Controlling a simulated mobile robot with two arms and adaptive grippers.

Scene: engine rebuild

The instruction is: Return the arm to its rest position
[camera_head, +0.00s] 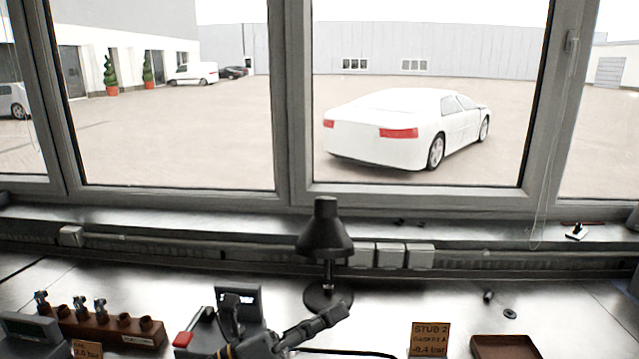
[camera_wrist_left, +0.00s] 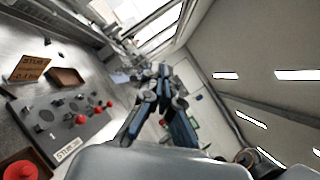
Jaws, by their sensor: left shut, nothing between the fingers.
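My left gripper (camera_head: 330,317) shows low in the middle of the head view, in front of the lamp base. Its dark fingers point up and to the right, together, with nothing between them. In the left wrist view the fingers (camera_wrist_left: 161,78) reach up from the bottom centre, away from the bench. My right gripper is in neither view.
A black desk lamp (camera_head: 325,238) stands close behind the left gripper. A wooden rack (camera_head: 110,328) with several fittings is at the left. An orange "STUB 2" card (camera_head: 429,339) and a brown tray (camera_head: 506,347) are at the right. A red-knobbed panel (camera_wrist_left: 50,140) shows in the wrist view.

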